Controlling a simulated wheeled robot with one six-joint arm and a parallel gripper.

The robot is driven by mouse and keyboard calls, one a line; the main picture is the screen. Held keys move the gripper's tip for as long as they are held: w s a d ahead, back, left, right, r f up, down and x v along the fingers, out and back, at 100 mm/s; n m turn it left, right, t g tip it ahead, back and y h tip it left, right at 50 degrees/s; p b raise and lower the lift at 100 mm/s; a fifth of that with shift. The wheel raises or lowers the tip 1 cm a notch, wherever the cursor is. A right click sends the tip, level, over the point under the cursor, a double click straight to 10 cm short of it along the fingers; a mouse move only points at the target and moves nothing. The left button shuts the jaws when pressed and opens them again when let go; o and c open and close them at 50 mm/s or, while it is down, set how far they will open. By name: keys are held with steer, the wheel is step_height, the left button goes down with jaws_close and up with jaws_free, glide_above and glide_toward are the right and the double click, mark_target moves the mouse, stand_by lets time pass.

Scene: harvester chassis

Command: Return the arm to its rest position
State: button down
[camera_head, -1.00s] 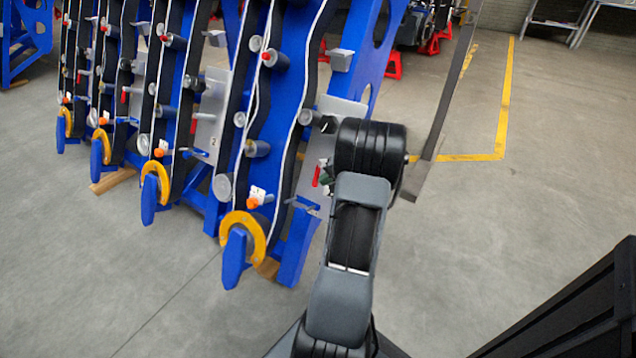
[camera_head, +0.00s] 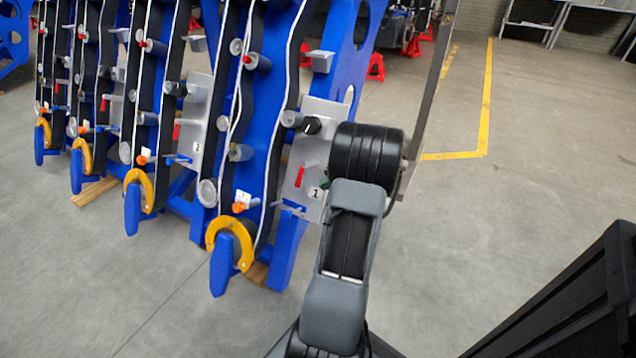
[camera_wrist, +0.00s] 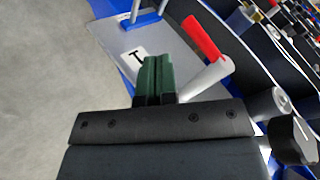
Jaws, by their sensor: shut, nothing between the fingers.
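My gripper (camera_wrist: 155,78) shows in the wrist view with its two green fingers together and nothing between them. In the head view only a bit of green at its tip (camera_head: 323,183) shows beside my arm's black wrist joint. It is in front of a grey panel (camera_head: 314,146) marked "1". In the wrist view a red-handled lever (camera_wrist: 206,37) with a pale shaft lies just right of the fingers, and the "1" label (camera_wrist: 135,56) lies just left. I cannot tell whether the fingers touch anything. My arm is extended forward, away from my body.
A row of blue harvester chassis frames (camera_head: 289,246) with yellow rings (camera_head: 216,229) and knobs stands at the left and centre. Red stands (camera_head: 375,67) are at the back. The grey floor (camera_head: 500,215) to the right is open, with a yellow line (camera_head: 487,95).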

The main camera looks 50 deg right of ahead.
steer(key=s+f+p+v, duration=0.1)
steer(key=p+v, duration=0.1)
steer(key=v, duration=0.5)
steer(key=shift+s+r, duration=0.2)
steer(key=shift+r, duration=0.1)
steer(key=w+a+r+n+g+p, duration=0.35)
steer(key=a+r+p, duration=0.35)
steer(key=a+r, duration=0.3)
steer(key=w+a+r+n+g+p, duration=0.2)
steer(key=w+a+r+p, duration=0.3)
steer(key=a+r+p, duration=0.4)
steer(key=s+a+r+n+h+p, duration=0.1)
steer(key=s+a+r+n+p, duration=0.2)
steer(key=a+r+p, duration=0.5)
steer(key=s+a+r+n+h+p, duration=0.2)
steer(key=s+a+r+n+p, duration=0.2)
steer(key=a+r+p, duration=0.4)
steer(key=a+r, duration=0.4)
steer(key=a, duration=0.1)
steer(key=shift+a+r+h, duration=0.2)
steer(key=shift+r+h, duration=0.1)
steer(key=shift+r, duration=0.05)
steer(key=shift+n, duration=0.25)
